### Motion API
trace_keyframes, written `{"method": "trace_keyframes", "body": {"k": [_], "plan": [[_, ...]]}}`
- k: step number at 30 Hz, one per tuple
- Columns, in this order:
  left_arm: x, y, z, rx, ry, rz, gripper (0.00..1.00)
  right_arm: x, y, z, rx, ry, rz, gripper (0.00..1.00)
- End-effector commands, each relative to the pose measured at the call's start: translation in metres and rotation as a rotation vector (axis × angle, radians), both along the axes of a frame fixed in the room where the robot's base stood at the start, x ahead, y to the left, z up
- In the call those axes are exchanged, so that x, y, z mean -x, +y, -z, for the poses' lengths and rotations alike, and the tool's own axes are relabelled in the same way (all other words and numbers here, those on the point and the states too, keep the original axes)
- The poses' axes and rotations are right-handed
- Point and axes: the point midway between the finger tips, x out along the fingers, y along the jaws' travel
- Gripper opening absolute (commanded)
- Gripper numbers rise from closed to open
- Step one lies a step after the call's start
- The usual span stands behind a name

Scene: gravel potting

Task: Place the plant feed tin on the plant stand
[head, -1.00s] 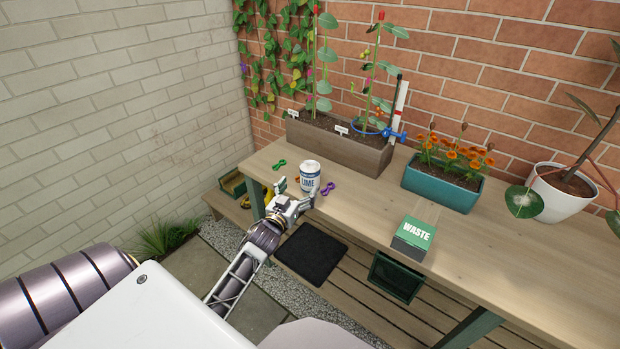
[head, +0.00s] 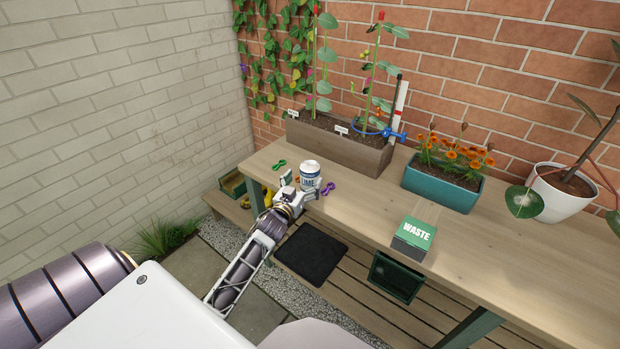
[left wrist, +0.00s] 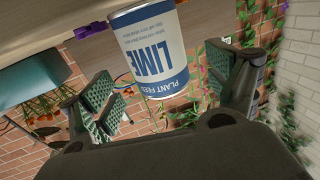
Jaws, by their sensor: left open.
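The plant feed tin (head: 310,172) is white and blue and stands upright on the wooden table near its left end. In the left wrist view the tin (left wrist: 152,50) appears upside down, with "PLANT FEED" and "LIME" on its label. My left gripper (head: 299,185) is at the near side of the tin. Its fingers are open, one on each side of the tin in the left wrist view (left wrist: 165,95), with gaps between pads and tin. No plant stand can be made out for certain. My right gripper is not in view.
Green (head: 279,164) and purple (head: 328,188) clips lie near the tin. A wooden planter (head: 340,150) stands behind it. A teal flower box (head: 442,187), a WASTE box (head: 414,236) and a white pot (head: 558,197) stand to the right. The front-right tabletop is clear.

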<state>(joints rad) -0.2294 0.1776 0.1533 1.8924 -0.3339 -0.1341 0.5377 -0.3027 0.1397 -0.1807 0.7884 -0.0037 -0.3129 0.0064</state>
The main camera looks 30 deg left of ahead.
Motion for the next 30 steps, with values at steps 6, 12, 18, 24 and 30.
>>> {"method": "trace_keyframes", "body": {"k": [6, 12, 18, 24, 30], "plan": [[-0.008, 0.001, -0.002, -0.001, -0.002, 0.001, 0.89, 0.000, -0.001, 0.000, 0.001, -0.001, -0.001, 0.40], [-0.023, 0.002, -0.003, -0.001, -0.002, 0.001, 0.89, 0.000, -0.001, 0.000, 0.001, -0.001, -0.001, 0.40], [-0.039, 0.005, -0.003, -0.001, -0.001, 0.000, 0.89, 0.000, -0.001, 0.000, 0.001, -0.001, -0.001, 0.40], [-0.050, 0.006, -0.002, -0.001, 0.000, 0.001, 0.89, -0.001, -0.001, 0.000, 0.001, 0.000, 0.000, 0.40], [-0.051, 0.006, -0.002, 0.000, 0.000, 0.001, 0.89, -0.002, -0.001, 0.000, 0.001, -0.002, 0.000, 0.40]]}}
